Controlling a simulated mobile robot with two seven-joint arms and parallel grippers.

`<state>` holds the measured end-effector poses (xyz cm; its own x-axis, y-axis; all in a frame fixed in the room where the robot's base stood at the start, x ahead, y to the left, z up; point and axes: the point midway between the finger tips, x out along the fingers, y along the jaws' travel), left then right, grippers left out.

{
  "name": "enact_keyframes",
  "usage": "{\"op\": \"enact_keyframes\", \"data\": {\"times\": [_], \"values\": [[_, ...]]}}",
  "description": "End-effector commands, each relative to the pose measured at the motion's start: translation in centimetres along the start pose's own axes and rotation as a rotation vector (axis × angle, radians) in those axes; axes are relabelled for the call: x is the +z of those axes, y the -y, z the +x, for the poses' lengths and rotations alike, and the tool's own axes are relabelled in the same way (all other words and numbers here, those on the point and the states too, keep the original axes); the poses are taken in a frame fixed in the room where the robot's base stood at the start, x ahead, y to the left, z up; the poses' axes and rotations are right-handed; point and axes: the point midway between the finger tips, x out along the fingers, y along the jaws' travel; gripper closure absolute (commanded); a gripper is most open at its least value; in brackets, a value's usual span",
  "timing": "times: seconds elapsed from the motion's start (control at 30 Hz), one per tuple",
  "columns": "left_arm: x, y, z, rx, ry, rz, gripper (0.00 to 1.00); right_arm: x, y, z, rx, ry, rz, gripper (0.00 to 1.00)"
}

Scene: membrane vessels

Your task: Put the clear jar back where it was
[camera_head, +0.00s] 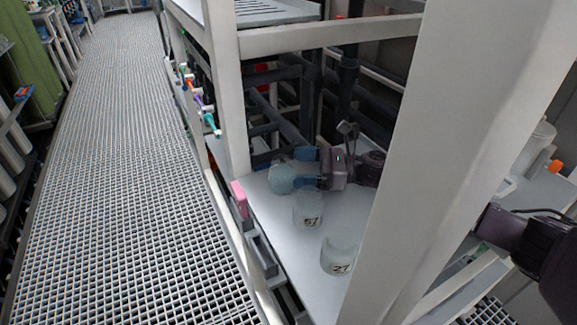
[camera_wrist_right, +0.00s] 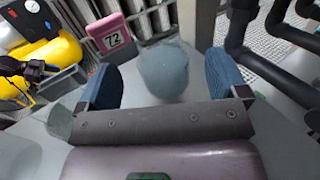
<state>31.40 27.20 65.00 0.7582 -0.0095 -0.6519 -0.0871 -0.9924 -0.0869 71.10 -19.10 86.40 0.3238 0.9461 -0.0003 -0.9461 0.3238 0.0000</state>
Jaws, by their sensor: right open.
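The clear jar (camera_head: 282,178), rounded and bluish, stands on the grey shelf just left of my right gripper's fingertips. My right gripper (camera_head: 300,168) is open, with one blue finger on the far side and one on the near side. In the right wrist view the jar (camera_wrist_right: 163,72) shows centred between and just ahead of the fingers, with a gap on each side. I cannot tell whether either fingertip touches it. My left gripper is not in view.
Translucent cups labelled 51 (camera_head: 307,211) and 27 (camera_head: 339,256) stand nearer on the shelf. A pink tag (camera_head: 239,198) is at the shelf's left edge; it reads 72 in the right wrist view (camera_wrist_right: 112,36). A wide pale post (camera_head: 455,120) stands in front; dark pipes (camera_head: 290,115) run behind.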

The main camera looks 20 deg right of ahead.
Motion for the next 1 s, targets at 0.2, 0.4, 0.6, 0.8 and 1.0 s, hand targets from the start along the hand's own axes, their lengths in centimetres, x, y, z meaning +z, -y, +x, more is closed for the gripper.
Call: {"op": "enact_keyframes", "data": {"times": [0.2, 0.4, 0.6, 0.8, 1.0], "values": [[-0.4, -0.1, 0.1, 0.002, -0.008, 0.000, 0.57, 0.0, 0.0, -2.5, 0.000, 0.000, -0.001, 0.08], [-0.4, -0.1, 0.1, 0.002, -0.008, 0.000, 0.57, 0.0, 0.0, -3.0, 0.001, 0.000, 0.000, 0.08], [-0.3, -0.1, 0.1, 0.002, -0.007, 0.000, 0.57, 0.0, 0.0, -3.0, 0.001, 0.000, 0.000, 0.08], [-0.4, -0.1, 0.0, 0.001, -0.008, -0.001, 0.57, 0.3, 0.0, -2.9, 0.001, 0.001, -0.003, 0.08], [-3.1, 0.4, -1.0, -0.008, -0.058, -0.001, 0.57, 6.1, 0.1, -2.9, 0.001, 0.022, -0.065, 0.08]]}}
